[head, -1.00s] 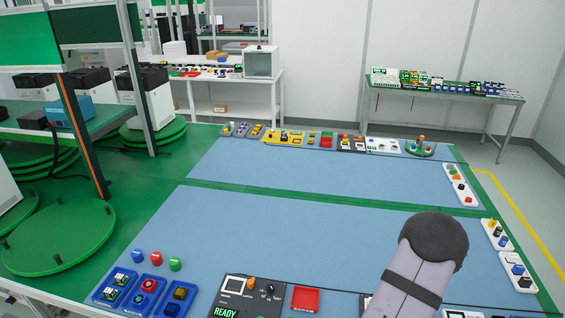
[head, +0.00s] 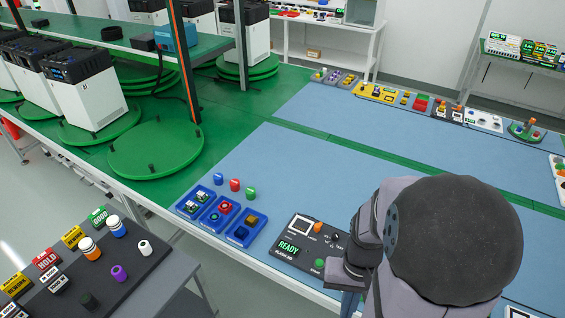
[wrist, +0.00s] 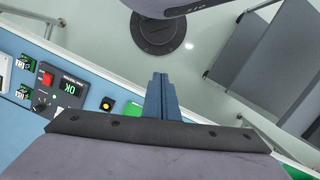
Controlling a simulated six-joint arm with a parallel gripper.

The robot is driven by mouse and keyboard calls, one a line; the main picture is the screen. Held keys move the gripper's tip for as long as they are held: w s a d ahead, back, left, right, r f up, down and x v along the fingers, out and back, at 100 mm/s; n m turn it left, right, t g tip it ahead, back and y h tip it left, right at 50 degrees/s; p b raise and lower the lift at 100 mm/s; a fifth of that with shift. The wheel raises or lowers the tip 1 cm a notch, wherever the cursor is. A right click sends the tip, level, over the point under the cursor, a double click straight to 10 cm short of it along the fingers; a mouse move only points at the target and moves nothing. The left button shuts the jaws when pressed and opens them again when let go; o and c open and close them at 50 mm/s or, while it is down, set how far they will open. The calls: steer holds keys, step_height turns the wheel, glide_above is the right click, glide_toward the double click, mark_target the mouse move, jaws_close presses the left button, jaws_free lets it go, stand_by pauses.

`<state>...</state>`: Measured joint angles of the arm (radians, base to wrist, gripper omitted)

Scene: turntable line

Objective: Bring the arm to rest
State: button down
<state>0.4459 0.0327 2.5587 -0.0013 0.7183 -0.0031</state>
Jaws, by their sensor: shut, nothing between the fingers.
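My arm fills the lower right of the head view, with its dark rounded joint close to the camera. My gripper (wrist: 160,85) shows in the wrist view with its two blue-grey fingers together and nothing between them. It hangs past the table's edge there, with the pale floor beyond. In the head view its blue fingers (head: 349,302) show only in part, by the front edge of the blue mat (head: 330,165), and the arm hides the rest. No object is held.
A black panel reading READY (head: 305,248) lies close to my gripper in the head view. Blue trays (head: 220,215) with small parts sit left of it, below several coloured caps. A dark stand with labels and knobs (head: 90,265) is at lower left. Green turntables (head: 155,150) stand behind.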

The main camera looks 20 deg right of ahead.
steer(key=w+a+r+n+t, duration=0.1)
steer(key=w+a+r+n, duration=0.2)
steer(key=a, duration=0.5)
steer(key=shift+w+r+n+t+h, duration=0.25)
steer(key=shift+w+n+t+h, duration=0.15)
steer(key=shift+w+n, duration=0.55)
